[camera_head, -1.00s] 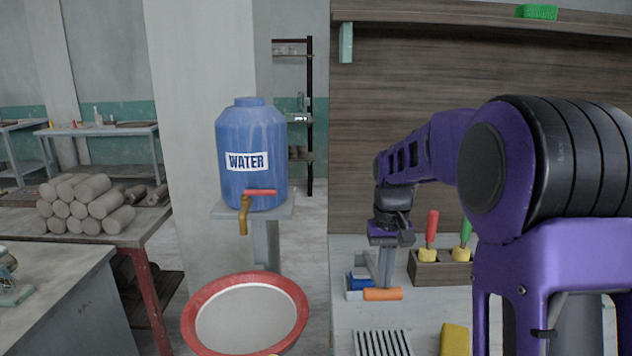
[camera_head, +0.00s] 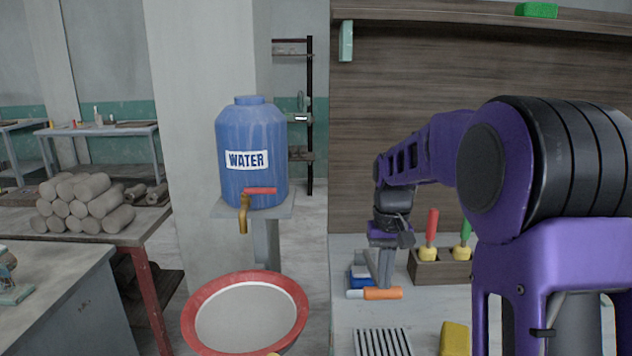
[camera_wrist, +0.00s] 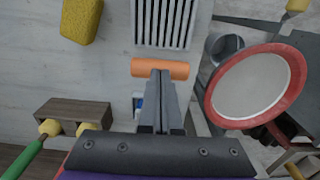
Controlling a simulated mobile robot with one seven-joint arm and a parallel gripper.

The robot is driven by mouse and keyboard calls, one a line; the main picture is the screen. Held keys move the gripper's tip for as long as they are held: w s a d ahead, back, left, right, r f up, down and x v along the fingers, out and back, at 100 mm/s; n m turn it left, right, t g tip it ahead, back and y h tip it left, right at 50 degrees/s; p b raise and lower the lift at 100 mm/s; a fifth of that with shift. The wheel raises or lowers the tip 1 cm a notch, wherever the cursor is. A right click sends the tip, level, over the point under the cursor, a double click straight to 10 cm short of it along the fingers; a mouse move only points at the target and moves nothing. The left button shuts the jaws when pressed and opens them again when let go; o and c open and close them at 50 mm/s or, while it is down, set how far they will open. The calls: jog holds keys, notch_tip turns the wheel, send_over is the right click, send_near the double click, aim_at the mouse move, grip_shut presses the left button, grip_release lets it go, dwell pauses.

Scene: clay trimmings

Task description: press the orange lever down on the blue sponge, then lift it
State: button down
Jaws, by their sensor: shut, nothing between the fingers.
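The orange lever (camera_head: 382,293) lies near the left edge of the worktop, in front of the blue sponge (camera_head: 361,272). The lever also shows in the wrist view (camera_wrist: 162,69), running crosswise at my fingertips. My gripper (camera_head: 384,284) points down with its fingers shut and empty. In the wrist view its fingertips (camera_wrist: 159,72) overlap the lever's near edge; I cannot tell whether they touch it. The sponge is mostly hidden behind my fingers, and only a small blue patch (camera_wrist: 138,102) shows beside them in the wrist view.
A wooden holder (camera_head: 440,270) with red- and green-handled tools stands right of my gripper. A slotted grey rack (camera_head: 383,342) and a yellow sponge (camera_head: 454,338) lie nearer on the worktop. A red-rimmed round basin (camera_head: 299,318) stands to the left, below a blue water tank (camera_head: 252,140).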

notch_tip(320, 180, up, 7)
jog(key=p, duration=0.6)
dwell(0.4)
